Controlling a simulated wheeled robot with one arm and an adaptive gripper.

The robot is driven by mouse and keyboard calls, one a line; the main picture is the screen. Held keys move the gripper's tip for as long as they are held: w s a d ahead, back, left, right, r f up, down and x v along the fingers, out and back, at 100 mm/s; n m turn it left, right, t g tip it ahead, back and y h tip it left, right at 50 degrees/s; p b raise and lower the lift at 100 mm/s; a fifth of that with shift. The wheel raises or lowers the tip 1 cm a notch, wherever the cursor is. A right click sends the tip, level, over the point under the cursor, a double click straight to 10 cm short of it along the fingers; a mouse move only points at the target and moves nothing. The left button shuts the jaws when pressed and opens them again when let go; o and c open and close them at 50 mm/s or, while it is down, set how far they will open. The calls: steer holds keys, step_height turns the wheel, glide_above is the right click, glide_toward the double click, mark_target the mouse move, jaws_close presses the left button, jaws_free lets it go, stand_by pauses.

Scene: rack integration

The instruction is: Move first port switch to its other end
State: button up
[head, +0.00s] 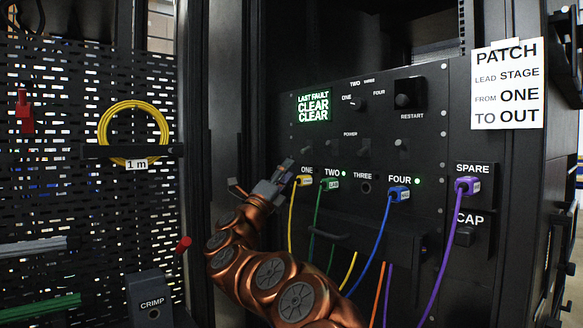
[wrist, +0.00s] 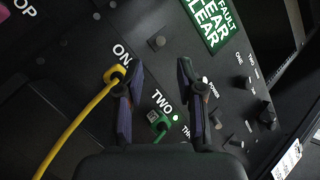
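The first port switch is a small dark toggle (wrist: 157,42) on the black panel, near the ONE label. In the wrist view it lies just beyond the gap between my fingertips; in the head view it is small and dark above ONE (head: 305,151), and its position is hard to read. My gripper (wrist: 161,66) is open, with nothing between its fingertips. In the head view my gripper (head: 264,180) is in front of the panel, left of and below the switch. I cannot tell whether a finger touches anything.
A yellow plug (head: 304,180) sits in ONE, a green plug (head: 331,184) in TWO and a blue plug (head: 399,193) in FOUR. THREE (head: 366,188) is empty. A purple plug (head: 467,186) is in SPARE. Cables hang below. A pegboard (head: 60,190) stands at left.

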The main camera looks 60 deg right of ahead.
steer(key=shift+v, duration=1.8)
